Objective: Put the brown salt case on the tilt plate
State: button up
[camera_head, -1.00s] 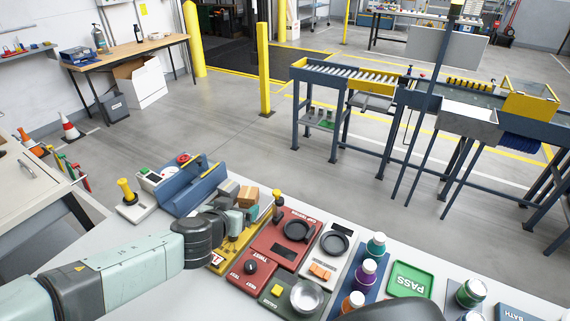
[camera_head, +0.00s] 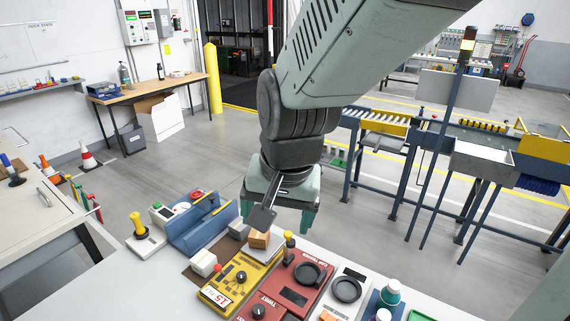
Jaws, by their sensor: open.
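A small brown box (camera_head: 259,240), which looks like the salt case, sits at the back end of the yellow tilt device (camera_head: 238,280). A pale flat surface (camera_head: 267,252) shows under and beside the box; it looks like the tilt plate. My gripper (camera_head: 277,219) points down above and just behind the box, its two pale green fingers spread wide apart with nothing between them. A dark flat piece hangs in front of the gripper, close above the box. I cannot tell whether any part touches the box.
A white box (camera_head: 204,263) stands left of the yellow device, behind it a blue trough (camera_head: 200,230). The bench's front left is bare.

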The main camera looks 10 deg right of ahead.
jog(key=s+d+r+n+t, duration=0.2)
jog(key=s+d+r+n, duration=0.2)
jog(key=s+r, duration=0.6)
jog(key=shift+s+r+t+h, duration=0.3)
jog(key=shift+s+r+h, duration=0.1)
jog(key=shift+r, duration=0.05)
